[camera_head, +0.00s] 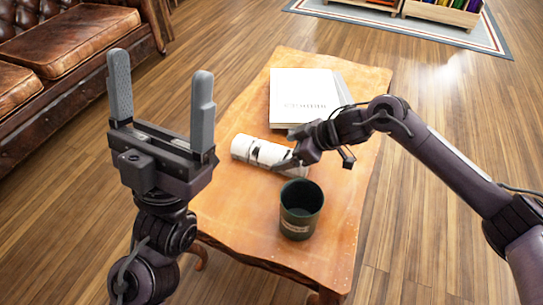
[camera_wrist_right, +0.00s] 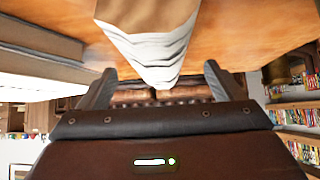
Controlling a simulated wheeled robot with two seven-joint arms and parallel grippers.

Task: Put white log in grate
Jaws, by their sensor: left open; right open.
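The white log (camera_head: 256,151), with dark bark marks, lies on the wooden table. In the right wrist view the pale log (camera_wrist_right: 150,40) reaches in between the finger tips. My right gripper (camera_head: 285,163) is open at the log's right end; its fingers (camera_wrist_right: 160,75) stand on either side of the log in the wrist view. I cannot tell whether they touch it. My left gripper (camera_head: 160,92) is open and empty, raised with its fingers up, left of the table. No grate shows in either view.
The wooden table (camera_head: 232,205) also bears a dark green cup (camera_head: 301,210) in front of the log and white books (camera_head: 302,97) behind it. A brown leather sofa (camera_head: 80,42) stands at the left. A rug (camera_head: 400,25) with crates lies at the back. Wood floor is clear right of the table.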

